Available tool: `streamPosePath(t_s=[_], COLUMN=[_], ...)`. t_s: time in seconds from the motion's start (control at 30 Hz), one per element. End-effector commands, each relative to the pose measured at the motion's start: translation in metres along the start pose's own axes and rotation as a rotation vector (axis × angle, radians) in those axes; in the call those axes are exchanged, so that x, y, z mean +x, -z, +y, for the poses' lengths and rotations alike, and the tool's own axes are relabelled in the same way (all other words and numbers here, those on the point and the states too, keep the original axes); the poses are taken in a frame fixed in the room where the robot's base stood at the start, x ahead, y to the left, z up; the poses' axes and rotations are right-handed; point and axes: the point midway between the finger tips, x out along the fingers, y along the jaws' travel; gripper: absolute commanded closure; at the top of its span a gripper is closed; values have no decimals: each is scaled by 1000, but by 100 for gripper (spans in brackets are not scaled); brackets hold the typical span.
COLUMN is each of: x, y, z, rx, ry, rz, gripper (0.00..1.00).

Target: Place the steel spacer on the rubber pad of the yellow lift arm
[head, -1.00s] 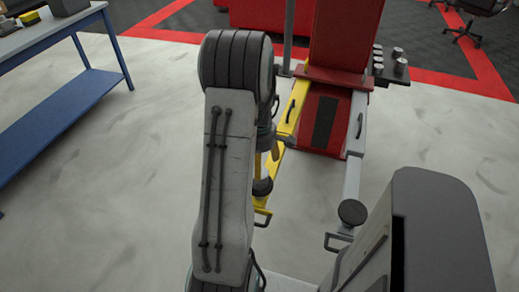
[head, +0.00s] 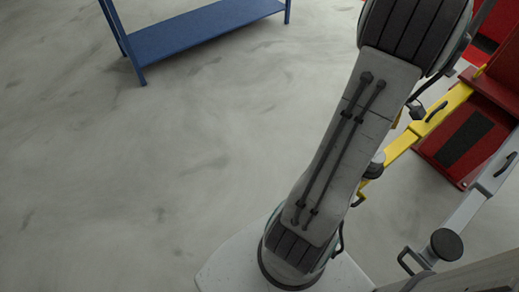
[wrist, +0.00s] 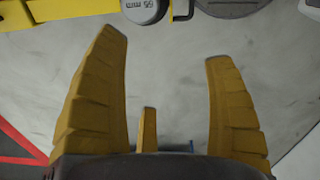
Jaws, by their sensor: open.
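The steel spacer (head: 377,160) is a short grey cylinder. It appears to sit on the dark rubber pad (head: 372,173) at the near end of the yellow lift arm (head: 402,143), partly behind my arm. In the wrist view the spacer (wrist: 146,9) shows its marked face at the top edge, cut off by the frame, beside the yellow metal of the lift arm (wrist: 62,9). My gripper (wrist: 163,58) is open, with nothing between its yellow fingers, and the spacer lies beyond the fingertips, apart from them. In the head view my arm mostly hides the gripper.
A grey lift arm with a round black pad (head: 446,244) stands right of the yellow one. The red lift base (head: 465,140) is behind them. A blue bench (head: 200,32) stands at the upper left. The floor between is clear.

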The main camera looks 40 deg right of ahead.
Motion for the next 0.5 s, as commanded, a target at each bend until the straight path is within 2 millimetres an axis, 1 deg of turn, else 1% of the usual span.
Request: streamPosePath(t_s=[0.03,0.07,0.1,0.17,0.2,0.27,0.33,0.37,0.4,0.47,0.5], x=[-11,-17,-25,-37,-44,-54,-63,-67,-72,-78,-81], y=[24,37,55,79,94,113,130,136,143,150,153], z=[-12,-20,-33,-55,-70,-95,-125,-139,-156,-183,-200], rx=[-8,-2,6,19,28,44,61,68,78,93,104], ry=[-16,-25,-36,-52,-61,-73,-82,-85,-88,-88,-86], rz=[5,9,16,30,41,59,83,95,111,135,152], gripper=[23,23,23,23,23,23,23,23,23,23,23])
